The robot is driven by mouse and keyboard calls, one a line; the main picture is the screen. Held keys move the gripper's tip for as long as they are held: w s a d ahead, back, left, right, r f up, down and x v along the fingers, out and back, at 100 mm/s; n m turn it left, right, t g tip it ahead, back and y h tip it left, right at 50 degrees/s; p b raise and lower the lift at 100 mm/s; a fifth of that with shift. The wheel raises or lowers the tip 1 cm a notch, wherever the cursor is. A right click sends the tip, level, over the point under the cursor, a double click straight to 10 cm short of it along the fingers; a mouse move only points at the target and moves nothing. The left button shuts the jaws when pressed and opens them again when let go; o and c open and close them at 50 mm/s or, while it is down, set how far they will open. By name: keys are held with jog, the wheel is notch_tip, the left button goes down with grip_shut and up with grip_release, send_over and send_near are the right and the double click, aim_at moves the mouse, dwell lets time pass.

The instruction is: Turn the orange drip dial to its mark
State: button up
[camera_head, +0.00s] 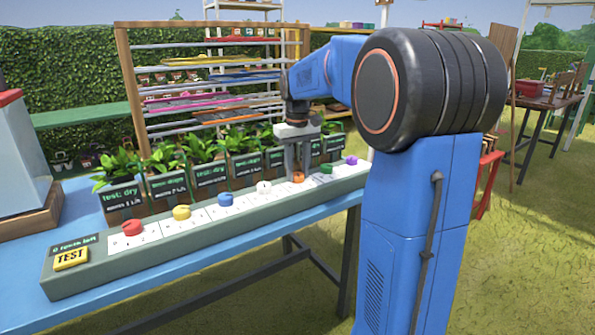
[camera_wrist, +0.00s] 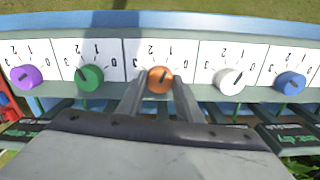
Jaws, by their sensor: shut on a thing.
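The orange dial (camera_head: 298,178) sits on the long grey control panel (camera_head: 150,256), between a white dial (camera_head: 264,187) and a green dial (camera_head: 326,169). My gripper (camera_head: 299,168) points down over it from above. In the wrist view the orange dial (camera_wrist: 160,78) lies between my two fingertips (camera_wrist: 159,88), which are shut on its sides. A short dark pointer line shows on its face. The white plate around it has small numbers, seen upside down and partly shaded. I cannot tell which number is its mark or exactly where the pointer stands.
Red (camera_head: 132,228), yellow (camera_head: 181,212), blue (camera_head: 225,199) and purple (camera_head: 351,160) dials share the panel. A yellow TEST button (camera_head: 71,258) is at its near left end. Labelled potted plants (camera_head: 122,198) stand close behind. The blue table (camera_head: 210,262) has free room in front.

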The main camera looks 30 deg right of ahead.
aim_at(298, 174)
dwell(0.3)
jog(key=o, duration=1)
jog(key=shift+o, duration=0.2)
jog(key=shift+r, duration=0.15)
notch_tip(298, 174, up, 17)
jog(key=shift+s, duration=0.1)
jog(key=s+a+f+t, duration=0.1)
jog(key=s+a+f, duration=0.4)
jog(key=s, duration=0.3)
jog(key=s+a+f+t, duration=0.1)
jog(key=s+a+f, duration=0.45)
jog(key=s, duration=0.25)
jog(key=s+a+f+n+t, duration=0.1)
jog(key=s+a+f, duration=0.4)
jog(key=s+f, duration=0.9)
notch_tip(298, 174, down, 2)
jog(key=shift+s+f+t, duration=0.15)
jog(key=shift+f+t, duration=0.1)
jog(key=shift+t, duration=0.65)
